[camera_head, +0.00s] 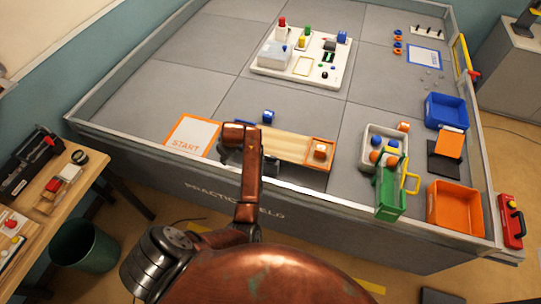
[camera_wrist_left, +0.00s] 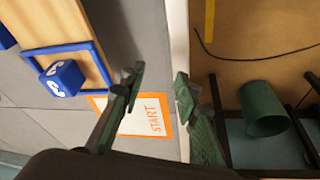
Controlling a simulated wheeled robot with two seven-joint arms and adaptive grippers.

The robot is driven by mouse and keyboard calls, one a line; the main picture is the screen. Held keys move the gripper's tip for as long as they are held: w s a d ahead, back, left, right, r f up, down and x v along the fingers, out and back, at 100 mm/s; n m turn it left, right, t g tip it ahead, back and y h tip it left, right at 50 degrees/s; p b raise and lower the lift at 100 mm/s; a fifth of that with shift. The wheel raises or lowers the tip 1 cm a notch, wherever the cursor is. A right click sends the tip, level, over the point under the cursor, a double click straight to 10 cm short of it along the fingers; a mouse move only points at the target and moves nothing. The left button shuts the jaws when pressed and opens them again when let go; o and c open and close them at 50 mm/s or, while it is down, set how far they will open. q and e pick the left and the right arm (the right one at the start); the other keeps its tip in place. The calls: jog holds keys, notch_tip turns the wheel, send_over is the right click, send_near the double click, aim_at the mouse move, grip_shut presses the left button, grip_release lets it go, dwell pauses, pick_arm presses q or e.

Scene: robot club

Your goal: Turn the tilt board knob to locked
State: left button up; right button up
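The tilt board (camera_head: 285,145) is a pale wooden plank near the front wall of the grey field. Its right end is an orange frame holding an orange cube. Its left end, hidden behind my arm in the head view, is a blue frame (camera_wrist_left: 36,52) with a blue marked cube (camera_wrist_left: 62,78). My right gripper is out of view.
The START sheet (camera_head: 192,136) lies left of the board. The field's front wall (camera_head: 310,193) runs close by. A white panel (camera_head: 300,72) with several fittings stands farther back. A grey tray (camera_head: 376,137) and green piece (camera_head: 390,187) stand to the right. A green bin (camera_head: 85,245) is on the floor.

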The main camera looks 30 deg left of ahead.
pick_arm(q)
jog(key=w+d+r+n+h, duration=0.2)
jog(key=w+d+n, duration=0.1)
jog(key=w+d, duration=0.3)
notch_tip(320, 180, up, 3)
jog(key=n+g+h, duration=0.1)
send_over(271, 157)
jog(key=shift+s+a, duration=0.1)
jog(key=shift+a, duration=0.25)
jog(key=shift+d+f, duration=0.15)
jog(key=shift+d, duration=0.05)
notch_tip(271, 157, down, 7)
jog(key=shift+f+b, duration=0.2)
jog(key=shift+b, duration=0.4)
jog(key=shift+c, duration=0.3)
grip_shut()
